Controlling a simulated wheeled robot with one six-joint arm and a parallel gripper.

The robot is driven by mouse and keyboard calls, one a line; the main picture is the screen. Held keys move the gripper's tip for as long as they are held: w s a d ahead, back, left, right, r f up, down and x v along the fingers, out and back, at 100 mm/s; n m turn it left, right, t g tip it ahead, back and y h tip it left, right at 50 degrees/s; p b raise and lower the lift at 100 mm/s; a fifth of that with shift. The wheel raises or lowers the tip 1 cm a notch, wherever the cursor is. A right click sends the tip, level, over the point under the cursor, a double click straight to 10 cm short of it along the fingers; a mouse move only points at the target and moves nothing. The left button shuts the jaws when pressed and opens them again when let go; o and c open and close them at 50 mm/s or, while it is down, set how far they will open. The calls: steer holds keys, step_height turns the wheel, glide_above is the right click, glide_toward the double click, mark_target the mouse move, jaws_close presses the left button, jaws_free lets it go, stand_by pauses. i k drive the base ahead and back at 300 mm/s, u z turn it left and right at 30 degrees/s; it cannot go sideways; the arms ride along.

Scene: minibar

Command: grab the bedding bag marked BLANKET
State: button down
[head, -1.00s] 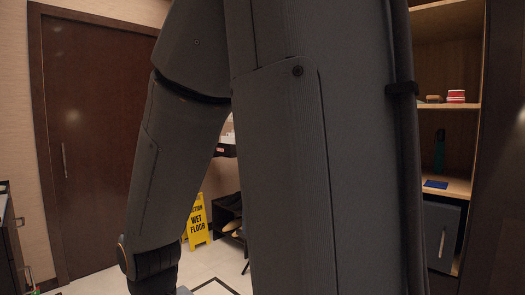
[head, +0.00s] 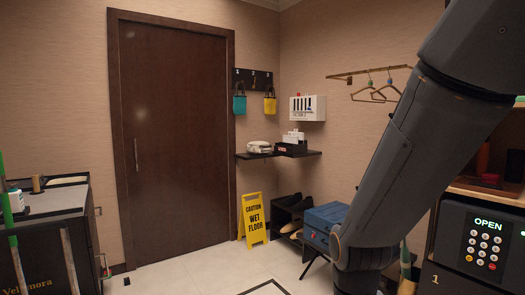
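I see no bag with a readable BLANKET mark in the head view. A teal bag (head: 239,104) and a yellow bag (head: 270,105) hang from a dark hook rack (head: 254,79) on the back wall; any lettering on them is too small to read. A blue case-like item (head: 325,222) sits low near the corner, partly hidden by my arm. My arm crosses the right side of the view and runs out of the bottom edge. My gripper is out of view.
A yellow wet-floor sign (head: 254,219) stands before the corner, beside a black shoe rack (head: 289,214). A corner shelf (head: 279,154) holds small items. A dark cabinet (head: 52,236) is at left, a safe reading OPEN (head: 478,252) at right. Floor before the door (head: 180,140) is clear.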

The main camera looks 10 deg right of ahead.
mark_target(257, 148)
steer(key=u, duration=0.3)
steer(key=i, duration=1.9)
steer(key=u, duration=0.35)
steer(key=i, duration=1.8)
steer(key=z, duration=0.45)
steer(key=i, duration=1.9)
steer(key=z, duration=0.35)
